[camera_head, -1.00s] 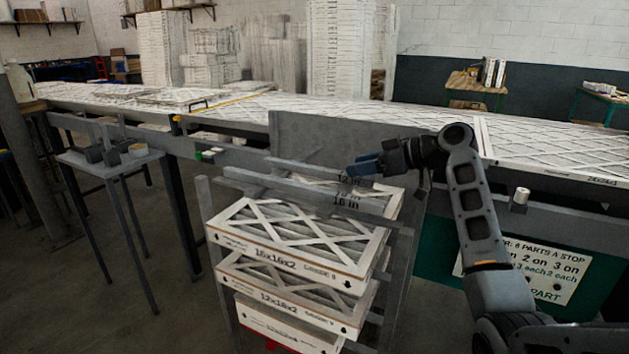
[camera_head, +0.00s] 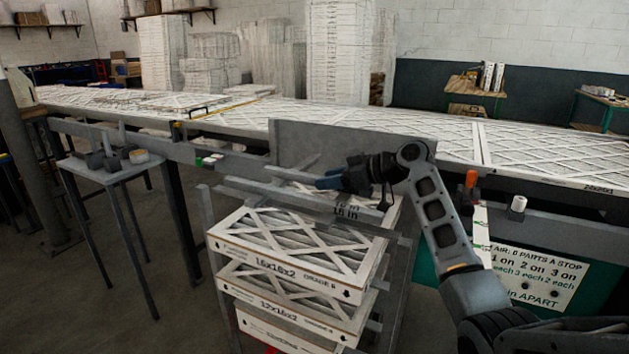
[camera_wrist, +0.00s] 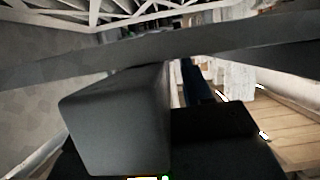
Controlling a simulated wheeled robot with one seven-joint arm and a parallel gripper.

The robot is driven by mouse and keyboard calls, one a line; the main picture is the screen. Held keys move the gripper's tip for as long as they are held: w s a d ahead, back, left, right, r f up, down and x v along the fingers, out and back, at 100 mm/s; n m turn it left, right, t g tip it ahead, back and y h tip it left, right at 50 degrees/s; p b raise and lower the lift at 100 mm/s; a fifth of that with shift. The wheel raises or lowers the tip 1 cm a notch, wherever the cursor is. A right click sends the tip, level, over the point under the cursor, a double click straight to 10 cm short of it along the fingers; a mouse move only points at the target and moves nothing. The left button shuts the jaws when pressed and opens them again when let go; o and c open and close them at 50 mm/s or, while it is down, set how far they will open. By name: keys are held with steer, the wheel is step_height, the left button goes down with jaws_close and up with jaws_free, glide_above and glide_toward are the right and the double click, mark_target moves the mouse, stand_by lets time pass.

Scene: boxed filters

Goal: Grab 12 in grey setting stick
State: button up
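Grey setting sticks lie across the top of the grey rack; one long grey bar (camera_head: 285,197) runs under the "16 in" marking, and the "12 in" marking is mostly hidden by my gripper. My gripper (camera_head: 327,181), with blue fingertips, points left just above these bars at the rack's upper right. In the wrist view a grey bar (camera_wrist: 215,45) crosses the upper part. A blunt grey block fills the left centre there, beside a dark blue finger (camera_wrist: 195,85). I cannot tell whether the fingers are apart or touch a stick.
Boxed filters (camera_head: 290,265) are stacked in the rack below the bars. A grey upright panel (camera_head: 345,148) stands behind, before a long conveyor (camera_head: 400,127) covered with filters. A small side table (camera_head: 110,170) stands left, with open floor between. A lettered sign (camera_head: 540,280) hangs at right.

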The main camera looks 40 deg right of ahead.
jaws_close()
stand_by(0.4)
